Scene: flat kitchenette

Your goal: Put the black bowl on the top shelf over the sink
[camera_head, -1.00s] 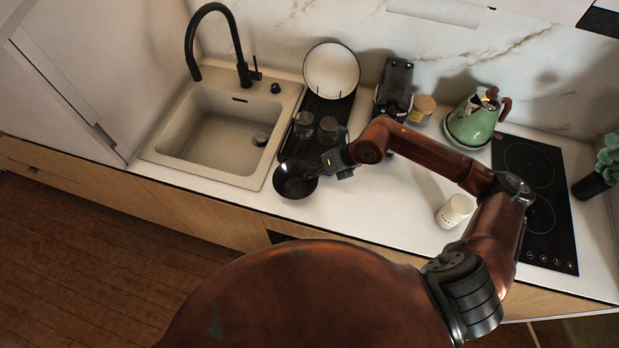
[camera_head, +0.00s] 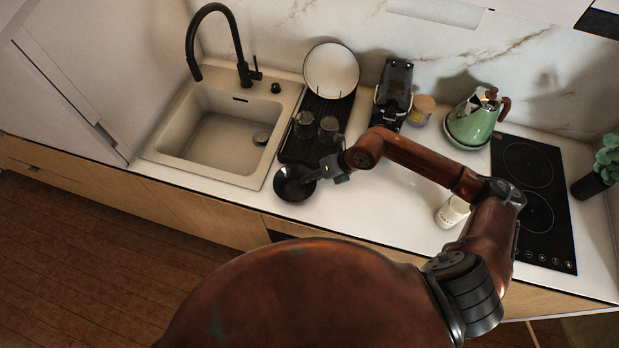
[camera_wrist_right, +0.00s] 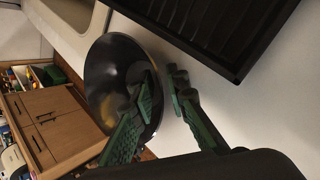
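The black bowl (camera_head: 290,190) stands on the white counter, in front of the black drying rack and right of the sink (camera_head: 215,138). My right gripper (camera_head: 311,179) is at the bowl's right side. In the right wrist view, the gripper (camera_wrist_right: 168,100) straddles the rim of the bowl (camera_wrist_right: 103,75). One green-padded finger is inside the bowl and the other is outside, with a gap between them. The fingers look open around the rim. My left gripper is not in view. The shelf over the sink is not in view.
The drying rack (camera_head: 296,151) holds glasses and a white plate (camera_head: 331,70). A black coffee machine (camera_head: 394,88), a jar (camera_head: 421,110), a green kettle (camera_head: 474,122), a white cup (camera_head: 450,211) and a cooktop (camera_head: 533,190) are to the right. A black faucet (camera_head: 240,48) rises behind the sink.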

